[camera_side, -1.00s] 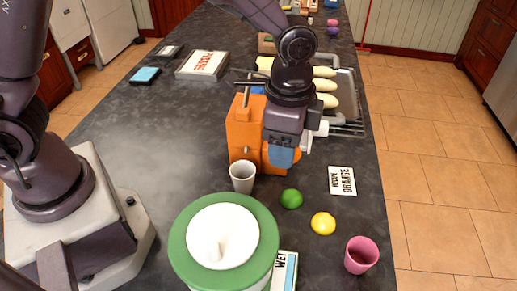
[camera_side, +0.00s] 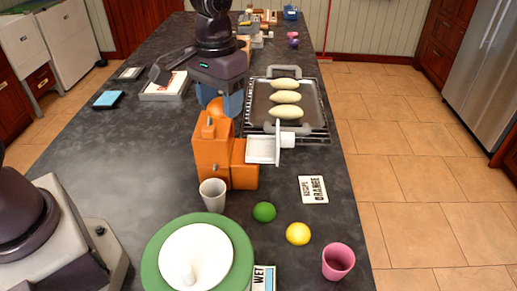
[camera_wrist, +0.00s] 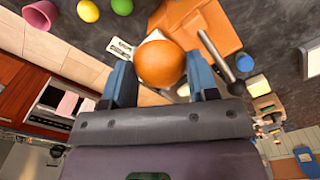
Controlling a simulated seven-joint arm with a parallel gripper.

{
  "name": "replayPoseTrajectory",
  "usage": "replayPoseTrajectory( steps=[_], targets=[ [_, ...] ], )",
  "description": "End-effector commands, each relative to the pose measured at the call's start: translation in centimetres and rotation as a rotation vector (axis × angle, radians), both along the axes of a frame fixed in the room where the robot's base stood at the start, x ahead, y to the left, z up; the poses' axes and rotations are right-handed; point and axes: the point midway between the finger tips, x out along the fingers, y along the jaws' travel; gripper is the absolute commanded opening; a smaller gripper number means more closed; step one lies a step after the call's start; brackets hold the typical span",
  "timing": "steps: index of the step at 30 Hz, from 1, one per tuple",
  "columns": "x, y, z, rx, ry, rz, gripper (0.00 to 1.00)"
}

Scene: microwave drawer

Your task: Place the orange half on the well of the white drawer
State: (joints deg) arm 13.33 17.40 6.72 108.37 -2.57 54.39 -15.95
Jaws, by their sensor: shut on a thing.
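The orange half (camera_wrist: 160,63) is between the blue fingers of my gripper (camera_wrist: 162,85) in the wrist view. Its rounded side faces that camera, and its cut face is hidden. In the side view, my gripper (camera_side: 217,104) is shut on the orange half, raised above and behind the orange machine (camera_side: 211,160). The white drawer (camera_side: 263,149) sticks out to the right of the machine, with its handle and an open well visible. The gripper is up and to the left of the drawer, apart from it.
A tray (camera_side: 262,97) with several pale long pieces lies behind the drawer. A grey cup (camera_side: 212,195), a lime (camera_side: 264,212), a lemon (camera_side: 298,234), a pink cup (camera_side: 338,261) and a label card (camera_side: 312,189) are in front. A green-rimmed lidded container (camera_side: 160,226) stands nearest.

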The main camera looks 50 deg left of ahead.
Motion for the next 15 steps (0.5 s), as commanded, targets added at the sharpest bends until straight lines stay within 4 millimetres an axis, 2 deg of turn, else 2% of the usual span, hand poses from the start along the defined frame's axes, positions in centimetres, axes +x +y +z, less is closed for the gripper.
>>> replayPoseTrajectory(
  steps=[7,15],
  targets=[
    [-1.7,-0.6,0.1,-0.001,-0.002,0.542,0.27],
    [-3.0,0.0,-0.1,-0.002,-0.001,1.193,0.27]
  ],
)
